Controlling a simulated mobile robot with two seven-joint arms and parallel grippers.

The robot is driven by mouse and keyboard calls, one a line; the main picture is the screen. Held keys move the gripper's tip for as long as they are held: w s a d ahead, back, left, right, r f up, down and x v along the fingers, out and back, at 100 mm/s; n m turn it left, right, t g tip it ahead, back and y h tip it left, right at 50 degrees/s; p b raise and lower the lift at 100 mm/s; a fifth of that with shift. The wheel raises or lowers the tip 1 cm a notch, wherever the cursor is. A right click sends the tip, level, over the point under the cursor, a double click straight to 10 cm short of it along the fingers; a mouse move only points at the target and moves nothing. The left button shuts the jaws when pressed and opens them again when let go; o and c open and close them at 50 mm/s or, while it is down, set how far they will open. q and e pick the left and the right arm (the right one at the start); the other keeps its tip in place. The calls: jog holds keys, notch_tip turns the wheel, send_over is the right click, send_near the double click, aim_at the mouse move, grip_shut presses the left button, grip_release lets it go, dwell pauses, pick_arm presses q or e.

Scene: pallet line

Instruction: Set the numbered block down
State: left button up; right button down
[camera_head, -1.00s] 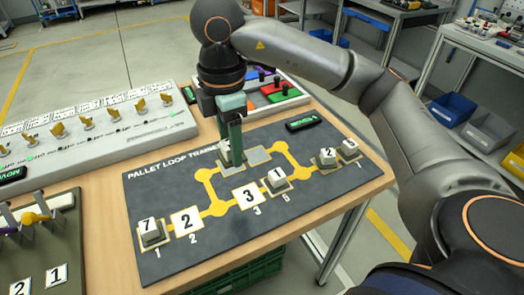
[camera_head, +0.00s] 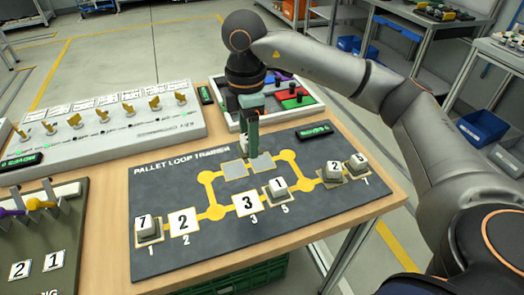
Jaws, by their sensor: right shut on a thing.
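My right gripper (camera_head: 251,152) points down at the far side of the dark pallet-loop board (camera_head: 215,252), just behind two bare grey pads (camera_head: 234,170). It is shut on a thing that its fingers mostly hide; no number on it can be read. Grey numbered blocks stand on the board: block 7 (camera_head: 147,230) at the left, block 1 (camera_head: 277,190) in the middle, block 2 (camera_head: 333,171) and one more block (camera_head: 356,164) at the right. My left gripper is out of view.
A white panel with yellow switches (camera_head: 110,125) stands at the back left. A tray with coloured pieces (camera_head: 285,97) is behind my right gripper. A dark display (camera_head: 314,132) lies at the board's far edge. A jig (camera_head: 58,235) is at the left.

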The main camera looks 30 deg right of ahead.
send_over(262, 162)
jog(key=f, duration=0.5)
jog(key=shift+s+a+f, duration=0.2)
jog(key=shift+a+f, duration=0.05)
jog(key=shift+a, duration=0.15)
jog(key=shift+w+d+f, duration=0.15)
jog(key=shift+d+f, duration=0.05)
jog(key=shift+f, duration=0.85)
jog(key=shift+w+d+f, duration=0.1)
jog(key=shift+d+f, duration=0.05)
jog(key=shift+f, duration=0.85)
jog(key=shift+f, duration=0.2)
jog(key=shift+c, duration=1)
grip_release()
jog(key=shift+r, duration=0.1)
notch_tip(262, 162, up, 12)
jog(key=shift+r, duration=0.15)
